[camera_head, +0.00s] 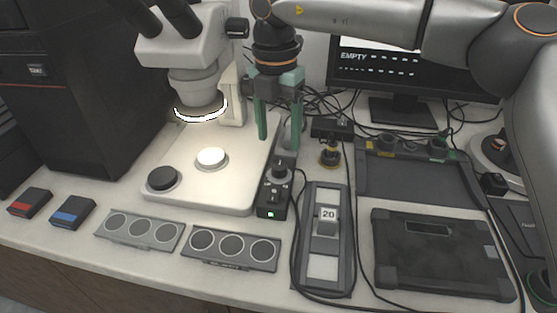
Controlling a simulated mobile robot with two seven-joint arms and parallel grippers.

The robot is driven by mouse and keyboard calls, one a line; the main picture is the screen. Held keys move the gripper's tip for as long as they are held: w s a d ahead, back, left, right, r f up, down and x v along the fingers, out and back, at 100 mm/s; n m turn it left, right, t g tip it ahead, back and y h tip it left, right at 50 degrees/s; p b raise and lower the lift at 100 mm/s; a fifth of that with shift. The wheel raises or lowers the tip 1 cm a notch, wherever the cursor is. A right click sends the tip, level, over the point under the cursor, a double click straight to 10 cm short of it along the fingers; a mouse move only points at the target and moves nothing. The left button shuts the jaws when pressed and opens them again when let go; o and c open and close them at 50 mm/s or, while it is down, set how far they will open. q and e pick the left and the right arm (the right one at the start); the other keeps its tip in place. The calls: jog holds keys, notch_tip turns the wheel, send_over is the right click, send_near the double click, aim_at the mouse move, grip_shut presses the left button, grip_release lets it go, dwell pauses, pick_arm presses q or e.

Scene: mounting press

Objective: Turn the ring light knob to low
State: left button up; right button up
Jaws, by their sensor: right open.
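The ring light (201,112) glows white around the microscope's lens. Its small black control box (272,201) sits on the bench just right of the microscope base, with a lit green light at its front. A dark knob (280,171) stands on top of the box; its setting is too small to read. My right gripper (280,142) points down with its two green fingers apart and empty. It appears above and behind the knob, not touching it. My left gripper is not in view.
The microscope (186,58) and its pale base (215,190) stand left of the box. A grey stand with a "20" block (327,216) is close on the right. Sample holders (232,248) lie in front. Cables run around the box, and a monitor (400,75) stands behind.

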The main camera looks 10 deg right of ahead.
aim_at(279, 166)
notch_tip(279, 166, down, 7)
jog(key=shift+d+r, duration=0.1)
dwell(0.3)
grip_shut()
dwell(0.5)
